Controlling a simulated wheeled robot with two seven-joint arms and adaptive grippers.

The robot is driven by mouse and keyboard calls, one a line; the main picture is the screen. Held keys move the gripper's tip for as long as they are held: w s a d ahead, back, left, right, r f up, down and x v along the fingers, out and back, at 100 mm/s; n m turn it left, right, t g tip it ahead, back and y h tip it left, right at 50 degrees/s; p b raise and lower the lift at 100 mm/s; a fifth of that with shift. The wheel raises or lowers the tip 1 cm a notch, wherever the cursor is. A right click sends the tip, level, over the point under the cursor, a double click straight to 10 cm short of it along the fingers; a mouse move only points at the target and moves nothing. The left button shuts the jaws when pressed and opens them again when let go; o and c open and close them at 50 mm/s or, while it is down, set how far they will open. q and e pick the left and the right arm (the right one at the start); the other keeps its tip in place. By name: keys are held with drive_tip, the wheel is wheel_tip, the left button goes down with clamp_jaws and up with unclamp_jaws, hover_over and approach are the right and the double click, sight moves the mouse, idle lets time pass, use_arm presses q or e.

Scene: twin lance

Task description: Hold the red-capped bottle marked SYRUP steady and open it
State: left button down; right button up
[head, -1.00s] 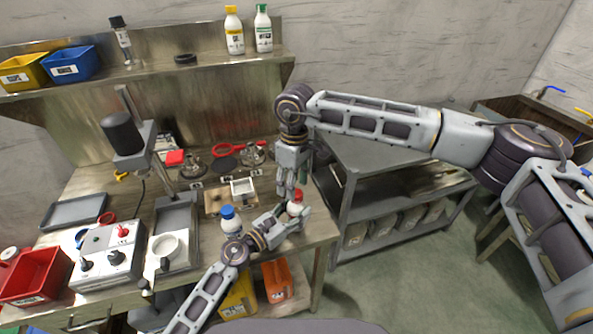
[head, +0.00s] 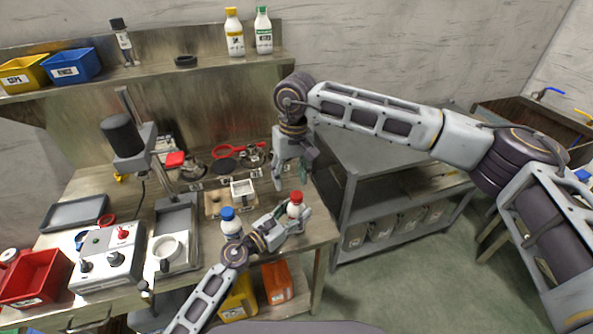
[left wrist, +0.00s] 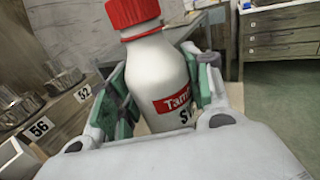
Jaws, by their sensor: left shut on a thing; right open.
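The red-capped bottle (head: 296,204) is white and stands near the front right corner of the bench. In the left wrist view the bottle (left wrist: 160,75) shows a red label band and part of a word starting with S; its red cap (left wrist: 132,12) is on. My left gripper (head: 295,217) is shut around the bottle's body from the side, its green pads (left wrist: 120,90) on both sides. My right gripper (head: 293,180) is open, pointing down, above and slightly left of the red cap, apart from it.
A blue-capped bottle (head: 230,222) stands just left, close to my left wrist. A small white tray (head: 242,188) and metal fixtures (head: 252,156) lie behind. A white control box (head: 108,258) and a press (head: 122,135) are at left. A grey cart (head: 375,160) stands right of the bench.

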drive_tip(key=m, duration=0.4)
drive_tip(key=shift+r+m, duration=0.35)
drive_tip(key=shift+m, duration=0.05)
drive_tip(key=m, duration=0.4)
drive_tip(key=shift+w+d+r+m, duration=0.15)
drive_tip(key=shift+d+m, duration=0.05)
drive_tip(key=shift+m, duration=0.1)
drive_tip(key=m, duration=0.4)
drive_tip(key=shift+d+r, duration=0.1)
drive_tip(key=shift+d, duration=0.05)
drive_tip(key=m, duration=0.5)
drive_tip(key=shift+d, duration=0.15)
drive_tip(key=m, duration=0.4)
drive_tip(key=shift+d+m+h, duration=0.15)
drive_tip(key=shift+m+h, duration=0.15)
drive_tip(key=m, duration=0.4)
drive_tip(key=shift+d+m, duration=0.1)
drive_tip(key=shift+m, duration=0.2)
drive_tip(key=m, duration=0.4)
drive_tip(key=shift+d, duration=0.1)
drive_tip(key=shift+m, duration=2.5)
